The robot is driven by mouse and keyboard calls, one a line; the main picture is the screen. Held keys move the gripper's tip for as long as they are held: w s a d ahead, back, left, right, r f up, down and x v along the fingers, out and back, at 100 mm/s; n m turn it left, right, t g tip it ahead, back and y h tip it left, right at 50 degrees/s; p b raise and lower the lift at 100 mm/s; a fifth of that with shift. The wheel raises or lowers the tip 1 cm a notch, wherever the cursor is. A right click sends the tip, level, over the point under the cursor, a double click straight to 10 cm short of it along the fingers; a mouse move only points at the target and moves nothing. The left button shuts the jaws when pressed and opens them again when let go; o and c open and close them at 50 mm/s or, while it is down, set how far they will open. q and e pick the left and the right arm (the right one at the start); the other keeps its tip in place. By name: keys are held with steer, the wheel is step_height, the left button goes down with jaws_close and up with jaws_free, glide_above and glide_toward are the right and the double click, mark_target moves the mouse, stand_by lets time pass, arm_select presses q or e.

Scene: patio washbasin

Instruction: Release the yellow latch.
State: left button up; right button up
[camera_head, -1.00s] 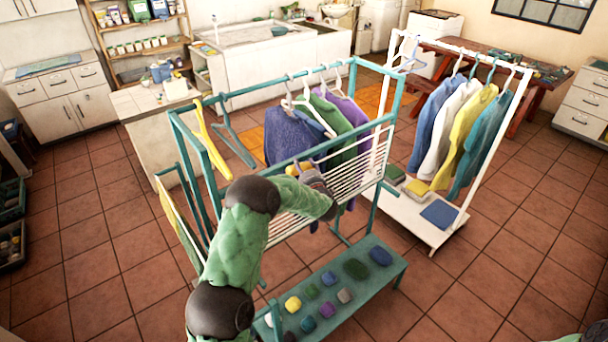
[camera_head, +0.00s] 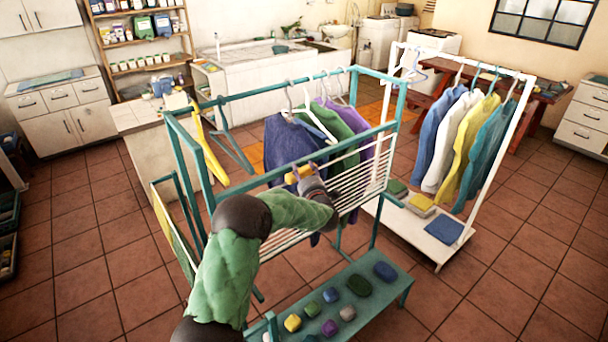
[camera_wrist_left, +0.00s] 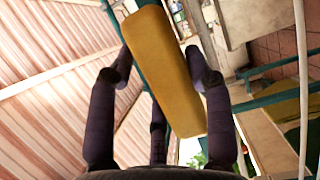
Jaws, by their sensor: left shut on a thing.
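The yellow latch (camera_head: 297,175) is a short yellow bar near the front top rail of the teal drying rack (camera_head: 262,182). My left gripper (camera_head: 306,176) is at the latch, reaching in from the lower left, and is shut on it. In the left wrist view the latch (camera_wrist_left: 166,72) is a large yellow block between my dark fingers (camera_wrist_left: 160,75). A teal bar runs behind it there. Part of the latch is hidden by the gripper in the head view. My right gripper is not in view.
A white slatted panel (camera_head: 352,178) is beside my gripper. Clothes on hangers (camera_head: 290,143) hang just behind it. A teal bench (camera_head: 385,295) with several coloured bundles stands below. A white clothes rack (camera_head: 517,122) is to the right. Tiled floor (camera_head: 85,250) is clear at left.

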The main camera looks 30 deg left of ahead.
arm_select(q)
steer(key=o, duration=1.2)
steer(key=shift+c, duration=0.2)
steer(key=shift+s, duration=0.1)
steer(key=v, duration=1.2)
